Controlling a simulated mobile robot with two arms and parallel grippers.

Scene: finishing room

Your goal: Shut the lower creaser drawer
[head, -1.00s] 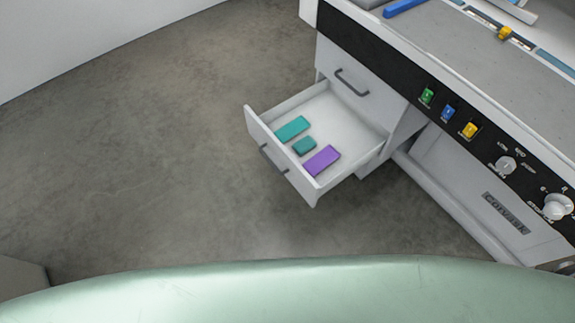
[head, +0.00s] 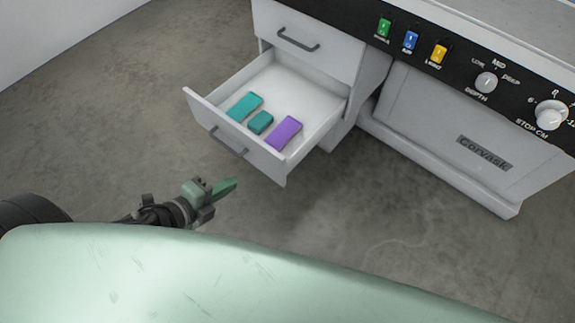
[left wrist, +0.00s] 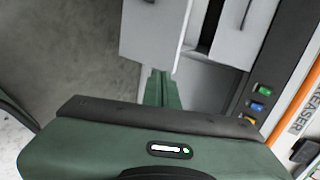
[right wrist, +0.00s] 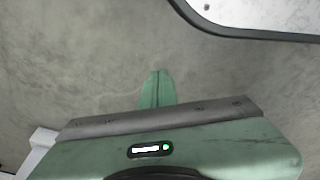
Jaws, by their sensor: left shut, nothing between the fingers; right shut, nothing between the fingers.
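The lower creaser drawer (head: 205,118) is pulled well out of the white cabinet, with a grey bar handle (head: 229,142) on its front. Inside lie a long teal block (head: 244,106), a small teal block (head: 261,122) and a purple block (head: 284,133). My left gripper (head: 232,184) is shut and empty, in front of and below the drawer front, apart from it in the head view. In the left wrist view the drawer front (left wrist: 150,35) is just beyond the shut fingers (left wrist: 160,85). My right gripper (right wrist: 158,85) is shut and empty over bare floor; it is out of the head view.
The upper drawer (head: 310,35) is shut. The creaser's black panel carries green, blue and yellow switches (head: 410,40) and white knobs (head: 550,114). The concrete floor (head: 110,110) left of the drawer is clear. A dark-edged pale surface (right wrist: 265,15) shows in the right wrist view.

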